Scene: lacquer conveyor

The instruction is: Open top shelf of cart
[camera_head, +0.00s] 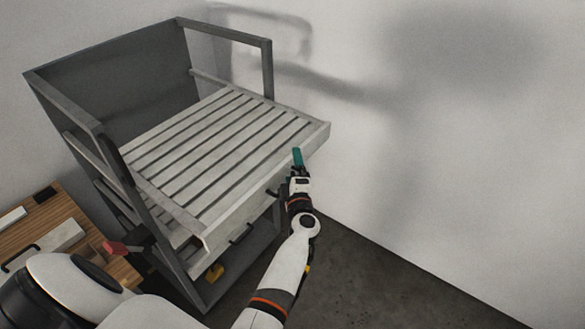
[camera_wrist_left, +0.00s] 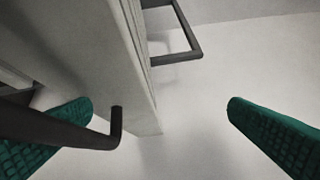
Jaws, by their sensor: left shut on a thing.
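The grey cart (camera_head: 158,270) stands at the left in the head view. Its slatted top shelf (camera_head: 205,150) sticks out of the frame toward the right. My left gripper (camera_head: 297,160), with teal fingers, is at the shelf's front edge near its right end. It is shut on the dark top shelf handle (camera_wrist_left: 117,130). In the left wrist view the bent handle bar lies between the teal fingers, in front of the left one. The pale shelf front (camera_wrist_left: 125,60) runs alongside it. The exact contact is hard to see. My right gripper does not show.
A lower shelf with a dark handle (camera_head: 241,234) sits under the top one. A yellow item (camera_head: 214,272) lies low in the cart. A wooden cabinet (camera_head: 60,215) stands at the left, near a red block (camera_head: 115,247). A bare wall (camera_head: 450,150) is close on the right.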

